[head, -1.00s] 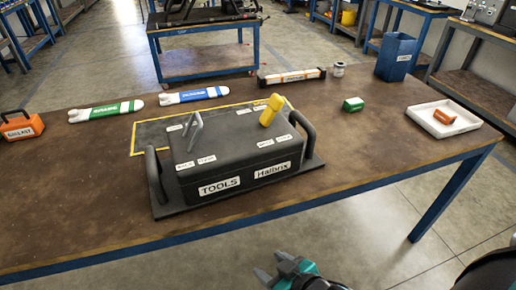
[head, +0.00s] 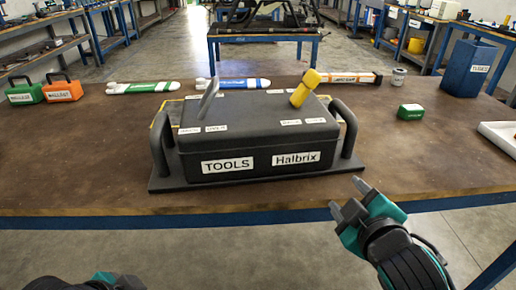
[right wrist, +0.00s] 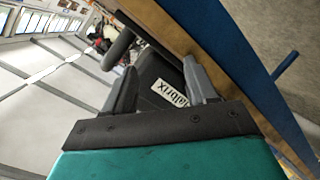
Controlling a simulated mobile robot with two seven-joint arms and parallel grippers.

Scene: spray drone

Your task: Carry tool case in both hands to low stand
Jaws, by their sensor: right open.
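The black tool case (head: 255,140), labelled TOOLS and Halbrix, sits on a dark base plate on the brown table. It has an upright side handle at its left end (head: 160,147) and one at its right end (head: 345,130). My right gripper (head: 350,196) is open and empty, in front of and below the right handle, apart from it. In the right wrist view the case (right wrist: 160,80) shows beyond the open fingers. My left gripper (head: 103,277) shows only in part at the bottom left; its fingers cannot be made out.
A blue-framed stand (head: 262,45), possibly the low stand, is behind the table (head: 80,185). A yellow tool (head: 304,90) and a grey piece (head: 208,98) stand on the case lid. Green and orange boxes are left; a blue bin (head: 468,68) and white tray (head: 500,135) are right.

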